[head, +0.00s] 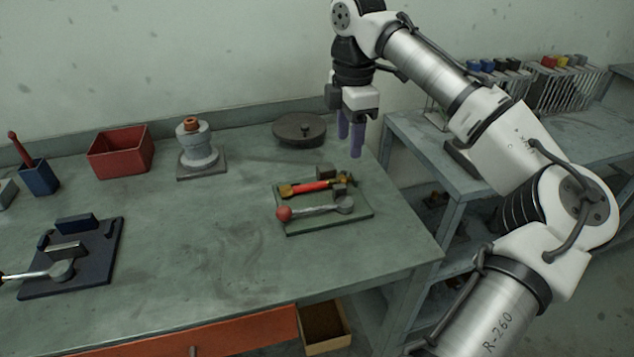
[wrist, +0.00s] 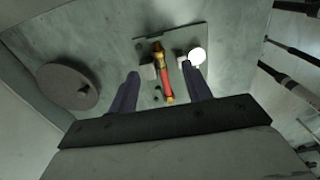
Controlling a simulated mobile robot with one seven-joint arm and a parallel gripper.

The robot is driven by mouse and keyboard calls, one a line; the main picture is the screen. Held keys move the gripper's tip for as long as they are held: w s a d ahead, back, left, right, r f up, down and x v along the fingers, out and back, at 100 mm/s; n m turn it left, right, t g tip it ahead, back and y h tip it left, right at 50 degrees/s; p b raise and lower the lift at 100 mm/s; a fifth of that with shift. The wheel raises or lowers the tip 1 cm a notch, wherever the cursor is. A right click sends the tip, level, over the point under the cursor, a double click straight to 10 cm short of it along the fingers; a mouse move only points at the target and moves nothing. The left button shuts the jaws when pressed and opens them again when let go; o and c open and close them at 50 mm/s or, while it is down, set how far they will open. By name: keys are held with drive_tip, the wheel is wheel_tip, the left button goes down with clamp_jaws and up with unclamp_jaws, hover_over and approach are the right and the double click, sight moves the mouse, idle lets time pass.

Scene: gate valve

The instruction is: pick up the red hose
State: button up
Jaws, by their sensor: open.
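The red hose (head: 312,187) is a short red piece with yellow-brass ends. It lies across a green plate (head: 330,222) on the bench, near small grey blocks. A lever with a red ball knob (head: 284,213) lies in front of it on the same plate. In the wrist view the red hose (wrist: 162,75) shows between my fingers, farther off than their tips. My gripper (head: 350,140) points down above the bench, behind and right of the plate. Its purple fingers (wrist: 158,92) are apart, with nothing between them, and it does not touch the hose.
A dark round disc (head: 300,129) lies left of my gripper. A grey valve body (head: 200,150), a red bin (head: 121,152) and a blue holder (head: 39,177) stand farther left. A dark clamp plate (head: 75,258) is at front left. The bench middle is clear.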

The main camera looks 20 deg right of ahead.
hover_over(348, 176)
drive_tip(key=f, duration=0.4)
drive_tip(key=shift+s+a, duration=0.15)
drive_tip(key=shift+a, duration=0.15)
drive_tip(key=shift+w+d+f+p, duration=0.1)
drive_tip(key=shift+d+f+p, duration=0.1)
drive_tip(key=shift+f, duration=1.1)
drive_tip(key=shift+w+d+f+p, duration=0.1)
drive_tip(key=shift+f+p, duration=0.05)
drive_tip(key=shift+f, duration=1.15)
drive_tip(key=shift+a, duration=0.1)
clamp_jaws()
